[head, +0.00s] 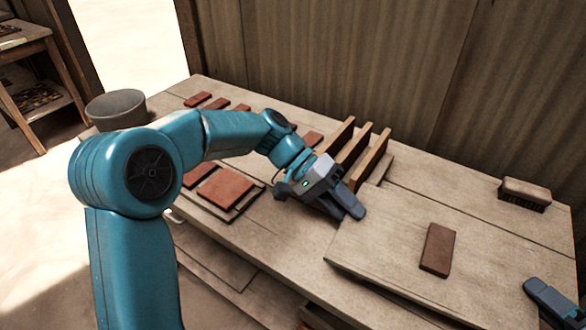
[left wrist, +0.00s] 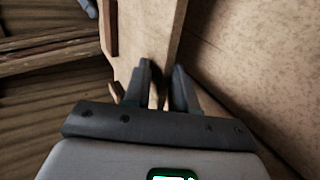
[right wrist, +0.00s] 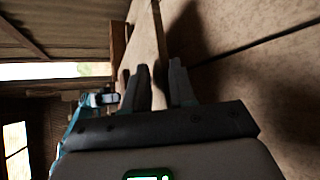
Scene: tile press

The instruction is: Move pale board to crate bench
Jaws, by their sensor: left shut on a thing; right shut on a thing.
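The pale board (head: 395,222) is a wide flat panel at the right of the worktable in the head view, with one brown tile (head: 437,250) lying on it. My left gripper (head: 352,212) is shut on its left edge; the left wrist view shows the fingers either side of the board (left wrist: 148,30). My right gripper (head: 545,292) is at the opposite edge, partly cut off by the frame. The right wrist view shows its fingers closed on the board (right wrist: 143,35). I cannot tell whether the board touches the table. No crate bench can be made out clearly.
The worktable (head: 270,228) carries several red-brown tiles (head: 225,187) at left. Upright wooden slats (head: 355,145) stand just behind my left gripper. A brush (head: 525,190) lies at the back right. A wooden shelf stand (head: 35,50) is at the far left, with open floor before it.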

